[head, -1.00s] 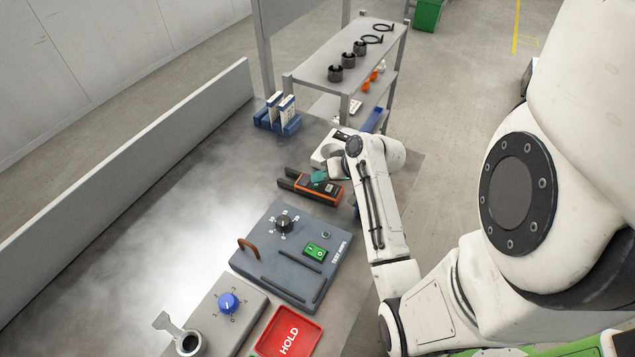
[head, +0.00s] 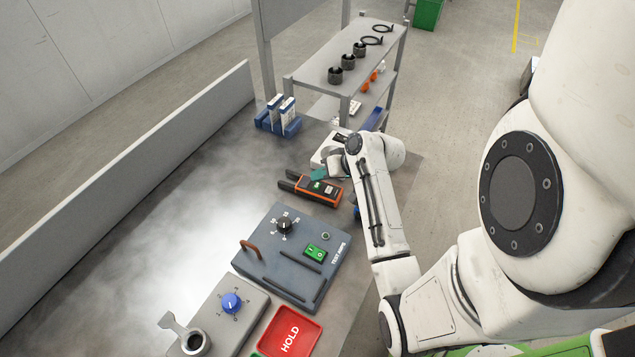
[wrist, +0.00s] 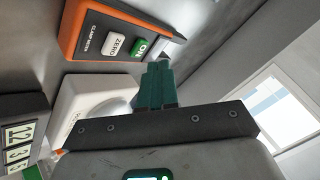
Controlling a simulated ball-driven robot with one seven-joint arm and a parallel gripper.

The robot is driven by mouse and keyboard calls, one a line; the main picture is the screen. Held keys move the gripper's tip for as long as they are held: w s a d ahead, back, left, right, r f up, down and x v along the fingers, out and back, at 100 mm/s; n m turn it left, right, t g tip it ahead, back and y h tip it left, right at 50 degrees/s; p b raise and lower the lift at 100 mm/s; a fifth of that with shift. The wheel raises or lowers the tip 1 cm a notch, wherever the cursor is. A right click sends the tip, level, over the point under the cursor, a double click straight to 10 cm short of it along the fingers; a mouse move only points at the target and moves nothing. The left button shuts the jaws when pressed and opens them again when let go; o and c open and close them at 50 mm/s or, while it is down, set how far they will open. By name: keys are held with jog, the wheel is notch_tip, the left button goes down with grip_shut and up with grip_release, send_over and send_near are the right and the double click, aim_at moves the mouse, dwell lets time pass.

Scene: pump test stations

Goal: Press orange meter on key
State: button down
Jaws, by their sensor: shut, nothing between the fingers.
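The orange-and-black clamp meter (head: 320,190) lies on the bench in the head view, its two dark jaws pointing left. In the wrist view the meter (wrist: 88,40) fills the upper left, with a white ZERO key (wrist: 115,45) and a green ON key (wrist: 142,49). My gripper (wrist: 158,66) has its green fingers shut and empty, with the tips close beside the ON key. I cannot tell whether they touch it.
A grey test station (head: 290,255) with a dial stands in front of the meter. Blue holders (head: 277,124) stand farther back, and a red HOLD tray (head: 290,333) is at the front. The bench left of the meter is clear.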

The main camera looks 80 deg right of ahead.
jog(key=shift+r+p, duration=2.1)
jog(key=shift+r, duration=0.5)
